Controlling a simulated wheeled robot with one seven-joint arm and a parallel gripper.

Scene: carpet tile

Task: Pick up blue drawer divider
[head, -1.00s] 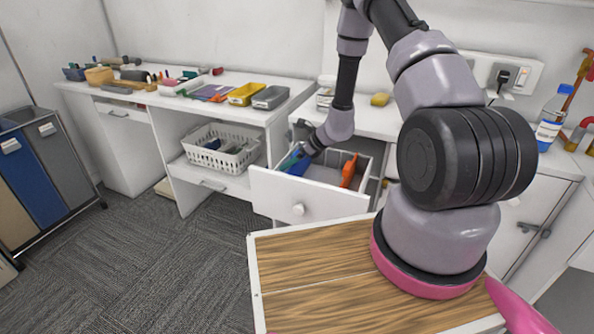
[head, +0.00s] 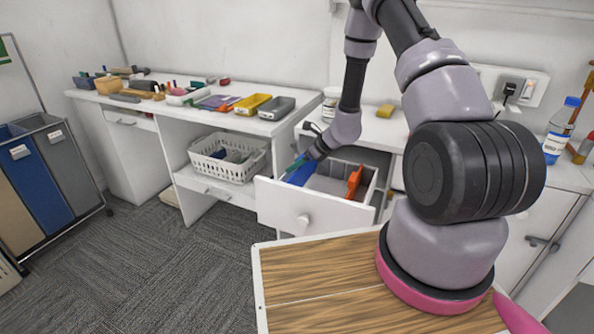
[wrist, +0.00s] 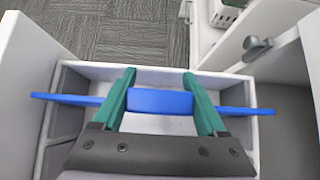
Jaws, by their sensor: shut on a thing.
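The blue drawer divider (wrist: 160,101) is a long flat blue piece with a thicker middle. It lies crosswise between the green fingers of my gripper (wrist: 160,97) in the wrist view, with an end sticking out past each finger. My gripper is shut on it. In the head view the blue divider (head: 301,173) shows at the left side of the open white drawer (head: 283,205), with my gripper (head: 298,164) at it. In the wrist view the divider's right end overlaps the drawer's side wall. How far it is above the drawer floor is hard to tell.
An orange thing (head: 354,180) stands in the drawer's right part. A white basket (head: 228,158) sits on a shelf to the left. The counter at left holds yellow (head: 252,104) and grey (head: 277,108) trays and several small things. Carpet floor (head: 150,250) is clear.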

